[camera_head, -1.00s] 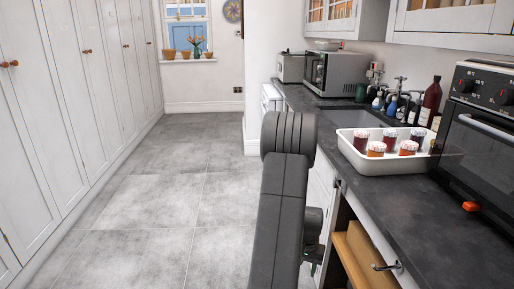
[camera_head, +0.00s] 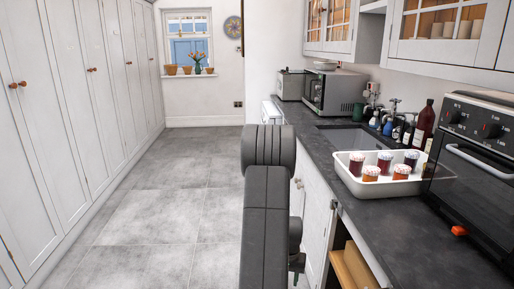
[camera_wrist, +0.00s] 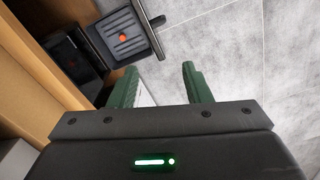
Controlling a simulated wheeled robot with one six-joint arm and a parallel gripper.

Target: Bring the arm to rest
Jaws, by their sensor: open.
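My arm (camera_head: 264,215) stands folded in the lower middle of the head view, over the floor just left of the counter. My gripper (camera_wrist: 160,78) shows in the wrist view with its two green fingers apart and nothing between them. Grey floor tiles lie beyond the right finger. The gripper itself is mostly hidden behind the arm in the head view.
A dark counter (camera_head: 385,225) runs along the right, with a white tray (camera_head: 388,186) of several jars. An open cupboard (camera_head: 355,268) is below it, close to my arm. Tall white cabinets (camera_head: 55,130) line the left. The floor (camera_head: 150,220) between is clear.

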